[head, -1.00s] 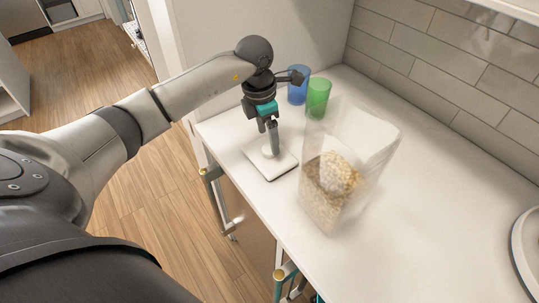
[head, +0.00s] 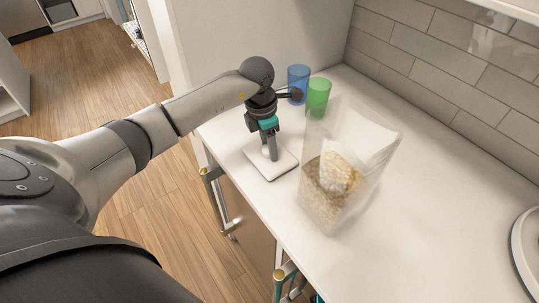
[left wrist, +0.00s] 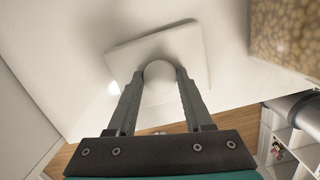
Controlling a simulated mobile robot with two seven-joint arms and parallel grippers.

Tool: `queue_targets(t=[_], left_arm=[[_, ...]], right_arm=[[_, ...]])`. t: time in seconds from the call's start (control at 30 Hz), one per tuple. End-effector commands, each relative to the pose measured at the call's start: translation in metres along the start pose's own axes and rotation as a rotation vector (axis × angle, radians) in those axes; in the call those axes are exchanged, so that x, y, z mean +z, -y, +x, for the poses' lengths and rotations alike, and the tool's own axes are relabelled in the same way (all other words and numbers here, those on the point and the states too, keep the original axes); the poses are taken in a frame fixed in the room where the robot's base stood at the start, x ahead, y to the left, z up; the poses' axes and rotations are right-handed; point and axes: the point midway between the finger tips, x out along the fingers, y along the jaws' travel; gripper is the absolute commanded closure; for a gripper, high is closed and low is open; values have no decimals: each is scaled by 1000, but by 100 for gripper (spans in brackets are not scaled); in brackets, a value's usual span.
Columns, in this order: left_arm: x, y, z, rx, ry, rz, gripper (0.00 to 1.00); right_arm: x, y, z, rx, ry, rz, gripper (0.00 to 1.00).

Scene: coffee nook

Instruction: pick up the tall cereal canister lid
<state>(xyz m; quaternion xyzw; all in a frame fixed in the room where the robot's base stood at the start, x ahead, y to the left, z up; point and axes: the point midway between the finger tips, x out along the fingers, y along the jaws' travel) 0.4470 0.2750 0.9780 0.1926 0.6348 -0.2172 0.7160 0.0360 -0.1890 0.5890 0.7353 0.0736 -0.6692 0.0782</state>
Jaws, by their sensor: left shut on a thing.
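The white square lid (head: 284,171) lies flat on the counter, left of the clear canister. It also shows in the left wrist view (left wrist: 190,45), with a round white knob (left wrist: 159,72) at its middle. My left gripper (head: 270,155) points down over the lid and is shut on the knob, one finger on each side. The tall clear canister (head: 322,222) stands open on the counter, part filled with cereal. Its cereal shows at the top right of the left wrist view (left wrist: 285,35). My right gripper is not in view.
A green cup (head: 318,98) and a blue cup (head: 299,80) stand behind the lid, near the wall. A plate edge (head: 520,250) shows at the far right. The counter (head: 430,210) right of the canister is clear. Cabinet handles (head: 216,195) lie below the front edge.

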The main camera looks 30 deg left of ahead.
Motion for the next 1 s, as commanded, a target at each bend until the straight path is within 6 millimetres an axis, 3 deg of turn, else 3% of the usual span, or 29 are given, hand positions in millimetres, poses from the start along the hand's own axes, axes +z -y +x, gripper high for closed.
queue_targets(t=[0.03, 0.33, 0.73, 0.87, 1.0], left_arm=[[0, 0, 0, 0, 0, 0, 68], [0, 0, 0, 0, 0, 0, 100], [2, -1, -8, 1, 3, 0, 100], [3, -2, -23, 4, 3, 0, 100], [8, -2, -54, 6, 5, 1, 100]], right_arm=[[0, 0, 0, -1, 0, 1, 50], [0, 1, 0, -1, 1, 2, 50], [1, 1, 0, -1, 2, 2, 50], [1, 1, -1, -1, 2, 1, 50], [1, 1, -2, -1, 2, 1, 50]])
